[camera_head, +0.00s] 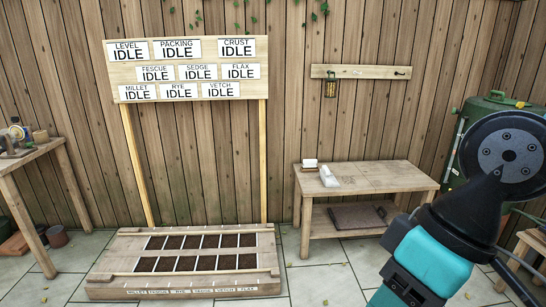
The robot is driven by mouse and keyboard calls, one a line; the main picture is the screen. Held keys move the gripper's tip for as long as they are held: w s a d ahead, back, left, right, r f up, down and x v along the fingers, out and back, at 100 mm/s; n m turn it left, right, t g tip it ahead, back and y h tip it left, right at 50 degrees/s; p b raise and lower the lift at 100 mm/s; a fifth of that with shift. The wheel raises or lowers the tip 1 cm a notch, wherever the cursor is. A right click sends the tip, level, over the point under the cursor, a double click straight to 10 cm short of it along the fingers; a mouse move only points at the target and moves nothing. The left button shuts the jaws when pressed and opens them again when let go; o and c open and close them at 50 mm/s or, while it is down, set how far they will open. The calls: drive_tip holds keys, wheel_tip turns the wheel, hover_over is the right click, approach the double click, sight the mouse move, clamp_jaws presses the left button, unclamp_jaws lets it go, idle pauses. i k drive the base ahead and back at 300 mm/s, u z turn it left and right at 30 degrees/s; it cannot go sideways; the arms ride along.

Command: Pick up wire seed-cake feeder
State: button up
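The wire seed-cake feeder appears to be the small dark cage with a yellowish middle (330,88). It hangs upright below the left part of a wooden hook rail (350,72) on the fence. It is too small to make out its wires or exactly how it hangs. My arm, teal and black with a round bolted disc, fills the lower right, well apart from the feeder. My gripper's fingers do not show.
A wooden bench (375,177) stands below the rail, with a pale block (329,176) on its left top. A planter bed (103,273) with a sign board (185,101) stands left. A green tank (485,108) is at the right. Paving (330,283) before the bench is clear.

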sight(330, 91)
drive_tip(key=z, duration=0.25)
drive_tip(key=i, duration=2.1)
drive_tip(key=z, duration=0.55)
drive_tip(key=i, duration=1.85)
drive_tip(key=z, duration=0.25)
